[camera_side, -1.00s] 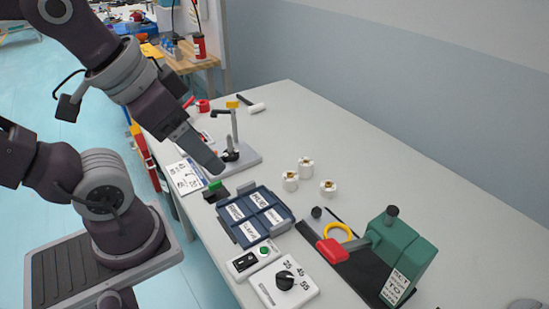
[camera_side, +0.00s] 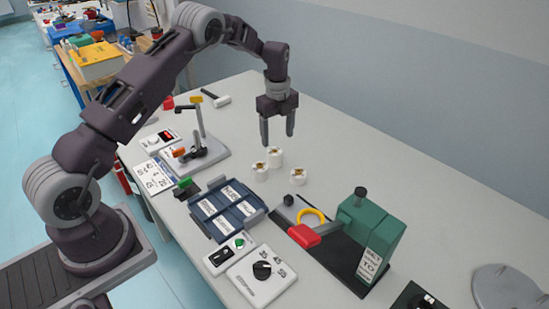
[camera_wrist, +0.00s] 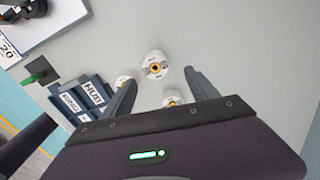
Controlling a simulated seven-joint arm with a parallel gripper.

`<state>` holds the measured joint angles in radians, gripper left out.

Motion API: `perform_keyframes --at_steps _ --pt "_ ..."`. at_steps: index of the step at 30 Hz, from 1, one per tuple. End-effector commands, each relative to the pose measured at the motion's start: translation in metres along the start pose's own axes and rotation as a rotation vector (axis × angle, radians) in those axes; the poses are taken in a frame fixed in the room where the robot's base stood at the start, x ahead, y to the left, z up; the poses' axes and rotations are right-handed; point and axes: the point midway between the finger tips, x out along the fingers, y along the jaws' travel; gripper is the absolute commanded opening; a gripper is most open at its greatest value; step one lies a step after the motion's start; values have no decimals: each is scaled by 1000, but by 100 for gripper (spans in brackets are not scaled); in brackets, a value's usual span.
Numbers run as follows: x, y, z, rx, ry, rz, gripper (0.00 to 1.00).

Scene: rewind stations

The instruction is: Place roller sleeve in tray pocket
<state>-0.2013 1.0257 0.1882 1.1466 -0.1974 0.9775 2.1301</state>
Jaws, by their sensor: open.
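Three white roller sleeves with yellowish centres stand in a cluster on the table: a left one (camera_side: 260,171), a rear one (camera_side: 275,156) and a right one (camera_side: 298,176). In the wrist view one sleeve (camera_wrist: 155,65) lies ahead between my fingers, and the other two are partly covered by them. My gripper (camera_side: 278,140) is open and empty, pointing down above the cluster. The blue tray (camera_side: 262,212) with labelled pockets lies left of and nearer than the sleeves; in the wrist view (camera_wrist: 72,93) it shows labels reading HUB and RING. No sleeve shows in its pockets.
A green press with a red handle (camera_side: 304,236) and yellow ring stands right of the tray. A dial box (camera_side: 262,276) and a switch box (camera_side: 229,254) sit in front. A grey stand (camera_side: 200,155) is behind the tray. The table behind the sleeves is clear.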

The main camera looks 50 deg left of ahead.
Motion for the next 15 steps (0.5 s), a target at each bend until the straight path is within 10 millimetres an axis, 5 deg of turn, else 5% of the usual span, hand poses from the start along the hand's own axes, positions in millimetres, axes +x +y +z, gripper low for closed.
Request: perform_keyframes --at_steps 15 --pt "81 8 4 44 1 10 68"
